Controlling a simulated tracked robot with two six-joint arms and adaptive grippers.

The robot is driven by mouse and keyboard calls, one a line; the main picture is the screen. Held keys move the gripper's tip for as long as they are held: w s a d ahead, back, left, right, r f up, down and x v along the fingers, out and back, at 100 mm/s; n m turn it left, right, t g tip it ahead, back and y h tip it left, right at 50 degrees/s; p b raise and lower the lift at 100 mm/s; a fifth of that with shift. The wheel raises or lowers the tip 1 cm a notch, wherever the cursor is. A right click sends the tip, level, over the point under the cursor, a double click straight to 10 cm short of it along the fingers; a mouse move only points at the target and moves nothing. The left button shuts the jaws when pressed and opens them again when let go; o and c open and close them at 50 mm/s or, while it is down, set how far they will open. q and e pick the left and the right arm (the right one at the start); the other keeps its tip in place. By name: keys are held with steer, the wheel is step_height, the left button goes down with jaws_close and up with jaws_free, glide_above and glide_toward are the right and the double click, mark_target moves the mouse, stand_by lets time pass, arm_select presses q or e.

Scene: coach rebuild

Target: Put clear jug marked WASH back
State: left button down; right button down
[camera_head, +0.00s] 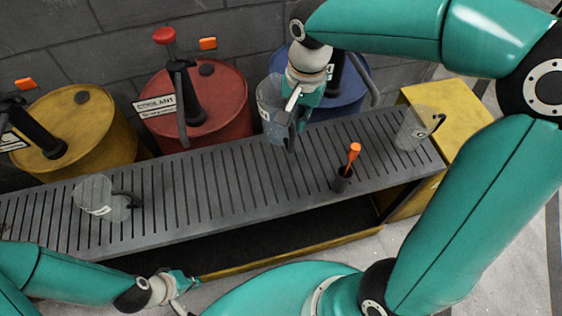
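A clear jug (268,103) with a dark handle and a pale label is at my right gripper (293,116), in front of the drums. The gripper's fingers come down at the handle side and appear closed on it. The jug seems upright at the back of the slatted bench; whether its base touches the slats is unclear. Its label is too small to read, so I cannot confirm WASH. Two similar clear jugs stand on the bench, a left jug (94,197) and a right jug (413,132). My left gripper (184,293) is low in front of the bench, empty, its fingers apart.
The grey slatted bench (215,190) has wide bare stretches. Behind are a yellow drum (75,105), a red drum (225,100) and a blue drum (350,80), with pumps.

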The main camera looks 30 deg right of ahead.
steer(key=shift+a+f+b, duration=0.15)
steer(key=shift+f+b, duration=0.5)
steer(key=shift+f, duration=8.8)
steer(key=shift+f, duration=0.1)
steer(key=c, duration=1.3)
jaws_free()
steer(key=r, duration=0.6)
steer(key=r+p, duration=0.1)
steer(key=r, duration=0.5)
steer(key=shift+s+d+r, duration=0.15)
steer(key=shift+s+d, duration=0.05)
